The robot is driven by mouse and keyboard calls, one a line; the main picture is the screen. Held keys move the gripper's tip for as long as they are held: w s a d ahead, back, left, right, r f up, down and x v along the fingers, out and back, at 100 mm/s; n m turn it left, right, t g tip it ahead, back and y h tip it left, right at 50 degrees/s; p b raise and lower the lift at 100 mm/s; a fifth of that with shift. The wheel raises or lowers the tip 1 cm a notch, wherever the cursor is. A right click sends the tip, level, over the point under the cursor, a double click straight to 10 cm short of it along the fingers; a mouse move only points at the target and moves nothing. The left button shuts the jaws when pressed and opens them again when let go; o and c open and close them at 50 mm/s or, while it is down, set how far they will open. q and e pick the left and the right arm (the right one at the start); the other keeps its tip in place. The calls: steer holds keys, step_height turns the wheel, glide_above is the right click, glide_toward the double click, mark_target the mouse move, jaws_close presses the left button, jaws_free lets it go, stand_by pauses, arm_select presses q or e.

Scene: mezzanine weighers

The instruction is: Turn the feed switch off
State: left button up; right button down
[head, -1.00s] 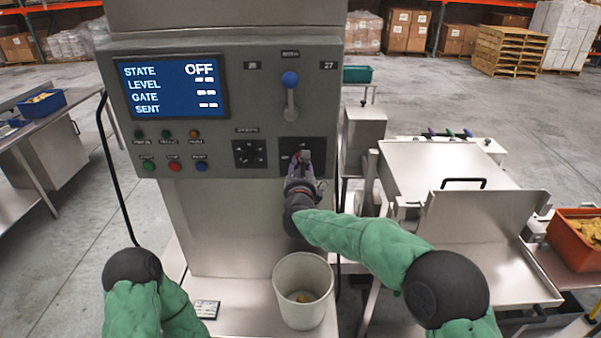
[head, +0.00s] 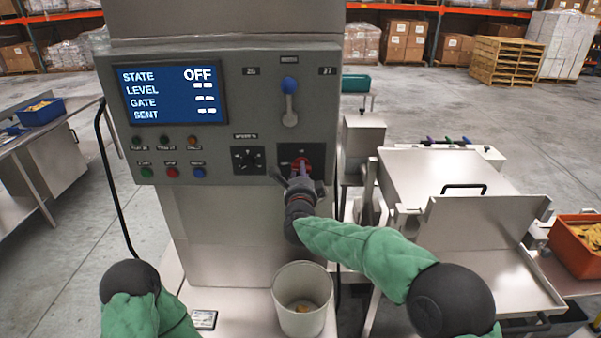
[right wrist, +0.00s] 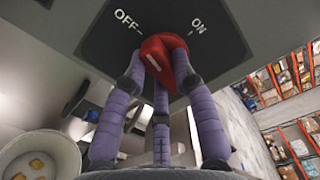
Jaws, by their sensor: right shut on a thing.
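The feed switch is a red knob (head: 301,163) on a dark plate at the lower right of the grey control panel (head: 232,150). In the right wrist view the red knob (right wrist: 163,58) sits below the printed words OFF and ON, and a white line shows on its face. My right gripper (head: 299,181) is at the knob; its purple fingers (right wrist: 160,85) are around it and shut on it. The display (head: 172,94) reads STATE OFF. My left gripper is out of view; only part of my left arm shows.
A blue-knobbed lever (head: 290,100) is above the switch, and a black selector (head: 248,158) and coloured buttons are to its left. A white bucket (head: 301,312) stands below. A steel hopper table (head: 450,180) is at the right.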

steer(key=shift+n, duration=1.1)
steer(key=shift+f, duration=0.1)
steer(key=c, duration=1)
jaws_free()
steer(key=s, duration=1.2)
